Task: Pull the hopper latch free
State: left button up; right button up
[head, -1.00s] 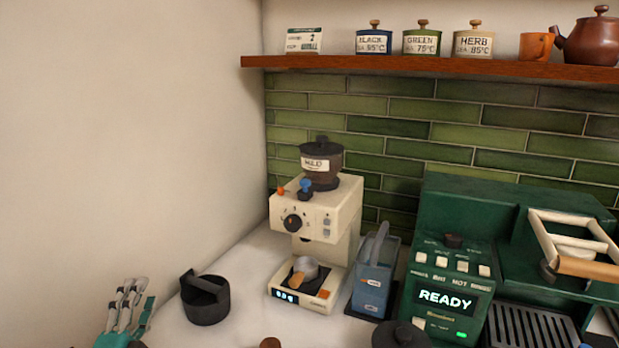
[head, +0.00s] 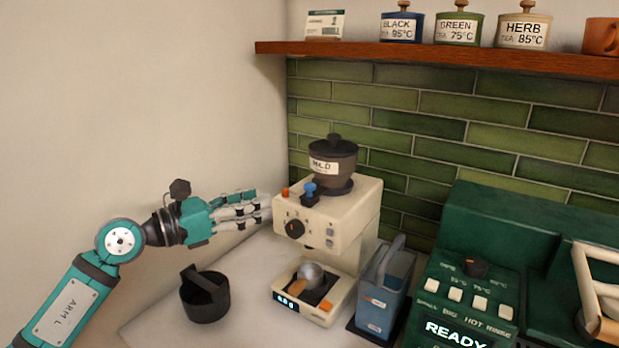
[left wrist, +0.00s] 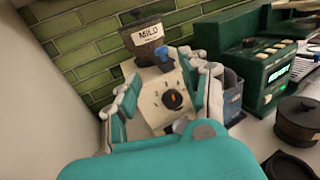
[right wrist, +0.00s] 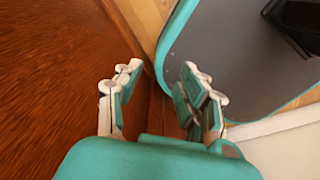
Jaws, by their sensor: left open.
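The cream grinder (head: 340,215) stands in the corner of the counter, with a dark hopper (head: 333,168) labelled MILD on top. A small blue latch knob (head: 310,188) on a black base sits on the grinder's top at the hopper's front left. In the left wrist view the blue latch (left wrist: 163,56) shows in front of the hopper, beyond the fingers. My left gripper (head: 264,209) is open and empty at the grinder's left side, a little lower than the latch. Contact with the grinder cannot be told. My right gripper (right wrist: 160,88) is open and empty over a wooden surface.
An orange button (head: 285,192) sits left of the latch and a black dial (head: 295,229) below it. A blue-grey container (head: 384,290) and the green machine (head: 470,260) stand to the right.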

aim_at(310, 184)
pick_arm(q)
jog(key=p+x, duration=0.3)
jog(key=x, duration=0.9)
jog(key=shift+s, duration=0.1)
jog(key=shift+w+d, duration=0.3)
jog(key=shift+d, duration=0.1)
pick_arm(e)
jog(key=r, duration=0.1)
jog(key=d+r, duration=0.1)
jog(key=r, duration=0.2)
jog(key=shift+w+d, duration=0.25)
jog(key=shift+d, duration=0.05)
jog(key=shift+a, duration=0.1)
